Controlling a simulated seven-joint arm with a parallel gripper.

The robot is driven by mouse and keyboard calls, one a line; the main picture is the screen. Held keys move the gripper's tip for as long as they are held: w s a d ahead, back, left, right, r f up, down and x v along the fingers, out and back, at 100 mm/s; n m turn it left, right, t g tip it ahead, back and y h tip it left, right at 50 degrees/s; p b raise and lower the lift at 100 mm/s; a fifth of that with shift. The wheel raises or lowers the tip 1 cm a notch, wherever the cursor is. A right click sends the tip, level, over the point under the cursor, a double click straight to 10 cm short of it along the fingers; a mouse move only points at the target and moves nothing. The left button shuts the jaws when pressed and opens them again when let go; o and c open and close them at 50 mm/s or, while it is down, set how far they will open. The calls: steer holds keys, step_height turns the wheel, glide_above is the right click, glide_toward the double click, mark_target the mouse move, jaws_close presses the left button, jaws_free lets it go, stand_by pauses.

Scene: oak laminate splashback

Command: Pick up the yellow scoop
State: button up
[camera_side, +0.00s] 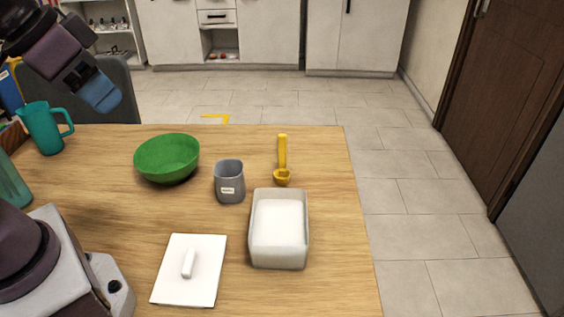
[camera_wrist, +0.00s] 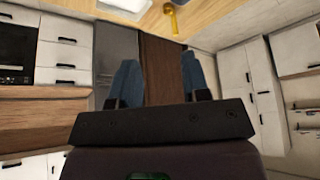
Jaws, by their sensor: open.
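The yellow scoop (camera_side: 282,152) lies on the wooden table (camera_side: 335,240), its handle pointing to the back and its bowl toward the front. My gripper (camera_side: 105,97) is held up above the table's back left, far from the scoop. In the wrist view my gripper (camera_wrist: 158,68) has its two blue fingers apart with nothing between them.
A white bin (camera_side: 252,235) of white contents stands just in front of the scoop, and a grey cup (camera_side: 229,187) to its left. A green bowl (camera_side: 167,160), teal jug (camera_side: 42,130) and white lid (camera_side: 205,280) are further left. The scoop's right side is clear.

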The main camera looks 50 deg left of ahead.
steer(key=shift+o, duration=0.4)
steer(key=shift+o, duration=0.6)
steer(key=shift+d+f, duration=0.1)
